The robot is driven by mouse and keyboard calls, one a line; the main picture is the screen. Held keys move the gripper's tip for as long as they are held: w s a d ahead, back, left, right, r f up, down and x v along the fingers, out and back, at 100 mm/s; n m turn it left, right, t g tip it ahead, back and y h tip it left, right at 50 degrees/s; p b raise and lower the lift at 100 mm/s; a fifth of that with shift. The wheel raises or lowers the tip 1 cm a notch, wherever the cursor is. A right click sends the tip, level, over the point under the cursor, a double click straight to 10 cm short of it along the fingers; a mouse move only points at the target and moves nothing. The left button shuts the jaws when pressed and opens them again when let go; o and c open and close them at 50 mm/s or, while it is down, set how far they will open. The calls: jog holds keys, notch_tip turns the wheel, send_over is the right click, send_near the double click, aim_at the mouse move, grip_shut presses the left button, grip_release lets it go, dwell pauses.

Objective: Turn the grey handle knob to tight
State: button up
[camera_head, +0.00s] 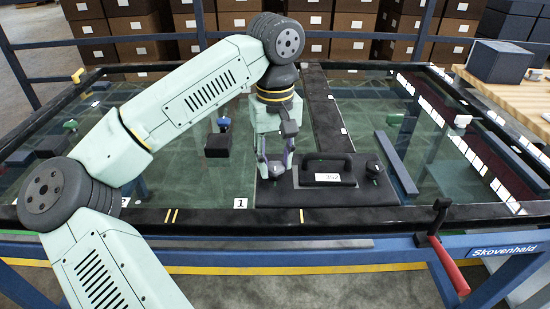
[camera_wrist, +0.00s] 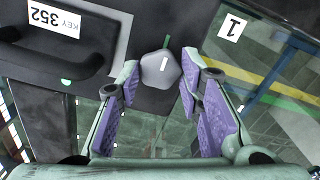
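The grey handle knob (camera_wrist: 161,70) is a small many-sided knob with a white line on its top, on a dark plate (camera_head: 330,194). The knob shows between and just past the fingertips, with a visible gap at least on the right. I cannot tell whether the left fingertip touches it. In the head view my gripper (camera_head: 276,164) is at the left end of the plate, and its fingers partly hide the knob.
A black handle (camera_head: 330,159) with a "352" label stands on the plate right of my gripper. A second, dark knob (camera_head: 374,167) is at the plate's right end. A red-gripped lever (camera_head: 448,264) is on the front rail. Glass panels surround the plate.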

aim_at(275, 165)
jog(key=o, duration=0.3)
jog(key=shift+o, duration=0.2)
notch_tip(275, 165, up, 12)
dwell(0.5)
